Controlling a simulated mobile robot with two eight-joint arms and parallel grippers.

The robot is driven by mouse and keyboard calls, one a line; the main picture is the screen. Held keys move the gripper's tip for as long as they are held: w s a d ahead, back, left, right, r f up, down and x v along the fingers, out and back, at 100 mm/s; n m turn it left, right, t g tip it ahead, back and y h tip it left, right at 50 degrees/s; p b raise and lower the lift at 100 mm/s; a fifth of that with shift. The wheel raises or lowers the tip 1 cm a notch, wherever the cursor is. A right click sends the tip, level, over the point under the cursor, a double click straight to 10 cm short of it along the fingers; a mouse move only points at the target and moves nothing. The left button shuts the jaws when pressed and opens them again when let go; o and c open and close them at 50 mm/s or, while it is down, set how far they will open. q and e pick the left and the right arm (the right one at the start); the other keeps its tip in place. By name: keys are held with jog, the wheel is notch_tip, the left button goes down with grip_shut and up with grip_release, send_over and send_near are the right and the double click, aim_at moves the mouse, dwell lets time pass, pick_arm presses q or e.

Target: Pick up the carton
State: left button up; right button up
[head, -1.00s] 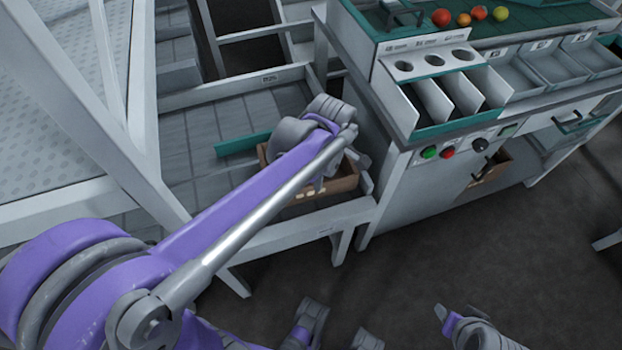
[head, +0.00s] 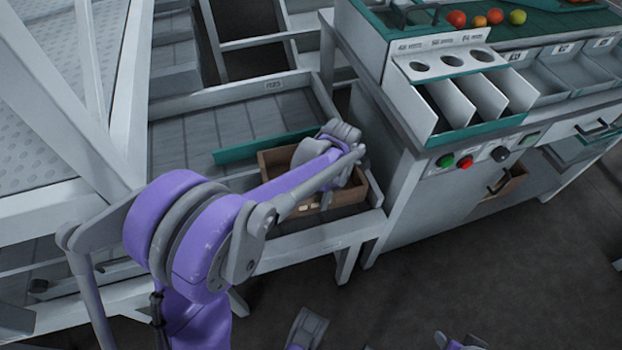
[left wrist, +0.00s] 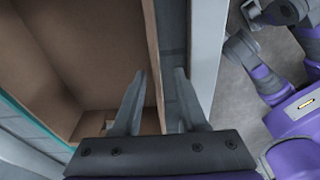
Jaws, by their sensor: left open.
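The carton (head: 353,194) is an open brown box on the near right end of the grey conveyor bed. My left gripper (head: 325,198) reaches over it from the left in the head view, and my wrist hides part of it. Grey and purple parts of mine show at the head view's bottom edge; the right jaws are unclear.
A green bar (head: 265,146) lies across the conveyor bed (head: 215,128) behind the carton. The bed's white frame (head: 310,238) runs along the near side. A grey sorting bench (head: 430,190) with buttons, bins and tomatoes stands close at the right. Open floor lies in front.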

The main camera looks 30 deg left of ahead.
aim_at(316, 211)
pick_arm(q)
jog(key=f, duration=0.2)
jog(key=a+f+b, duration=0.1)
jog(key=f, duration=0.1)
jog(key=shift+s+f, duration=0.2)
jog(key=shift+r, duration=0.1)
grip_shut()
dwell(1.1)
